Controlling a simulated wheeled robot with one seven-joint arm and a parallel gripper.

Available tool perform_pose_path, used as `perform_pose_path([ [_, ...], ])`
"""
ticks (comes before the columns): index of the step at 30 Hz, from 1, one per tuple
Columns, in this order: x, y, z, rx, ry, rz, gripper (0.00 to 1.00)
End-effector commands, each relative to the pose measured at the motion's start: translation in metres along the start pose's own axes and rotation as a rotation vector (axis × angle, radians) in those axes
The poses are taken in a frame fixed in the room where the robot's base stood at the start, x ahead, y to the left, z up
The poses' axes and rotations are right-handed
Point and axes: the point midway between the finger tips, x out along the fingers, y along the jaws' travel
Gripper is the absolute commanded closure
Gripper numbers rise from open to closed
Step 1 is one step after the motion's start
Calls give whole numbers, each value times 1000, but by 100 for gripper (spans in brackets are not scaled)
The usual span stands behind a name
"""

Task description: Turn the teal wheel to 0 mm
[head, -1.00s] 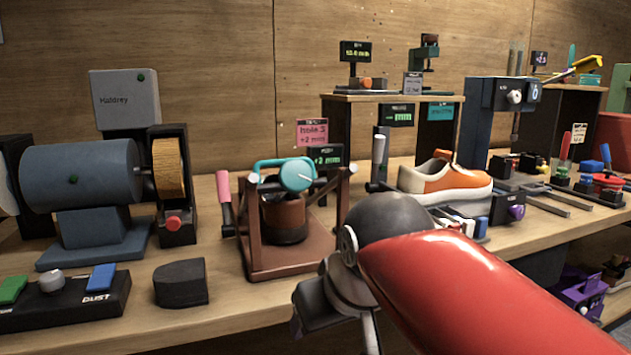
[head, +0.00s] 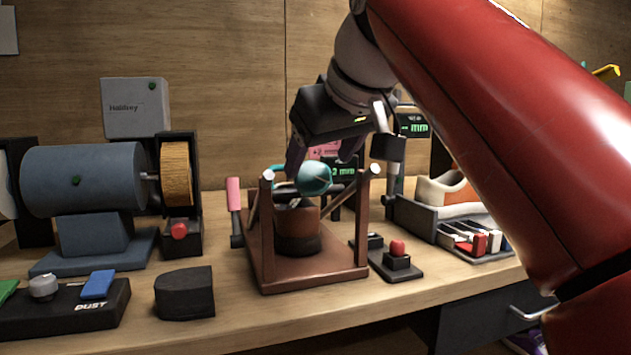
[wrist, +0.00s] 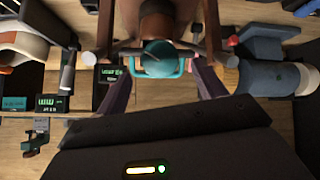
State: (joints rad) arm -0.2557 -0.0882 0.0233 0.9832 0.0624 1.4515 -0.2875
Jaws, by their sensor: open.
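The teal wheel (head: 315,179) sits at the top of a brown press frame (head: 310,276), above a brown cylinder (head: 297,228). It also shows in the wrist view (wrist: 160,57), with a thin pointer line on its face and a teal handle bar beside it. My gripper (head: 322,163) is open and empty, pointing down just above and behind the wheel. In the wrist view its two dark fingers stand on either side of the wheel, apart from each other; I cannot tell whether they touch it. A small display (head: 344,171) behind the press shows green text ending in "2 mm", partly hidden.
A pink-handled lever (head: 234,200) stands left of the press. A red button (head: 397,248) on a black base is close on its right. A blue motor with a brush wheel (head: 176,174) is further left. An orange-and-white sneaker (head: 447,190) is right, partly behind my arm.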

Motion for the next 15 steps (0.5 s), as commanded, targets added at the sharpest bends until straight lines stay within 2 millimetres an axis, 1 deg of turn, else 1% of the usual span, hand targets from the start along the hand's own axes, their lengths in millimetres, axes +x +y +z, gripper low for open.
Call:
perform_pose_path([
  [1,12,-1,2,0,-2,-1,30],
  [6,37,0,2,1,-2,-1,30],
  [10,48,0,1,1,0,0,30],
  [15,53,0,0,2,0,0,30],
])
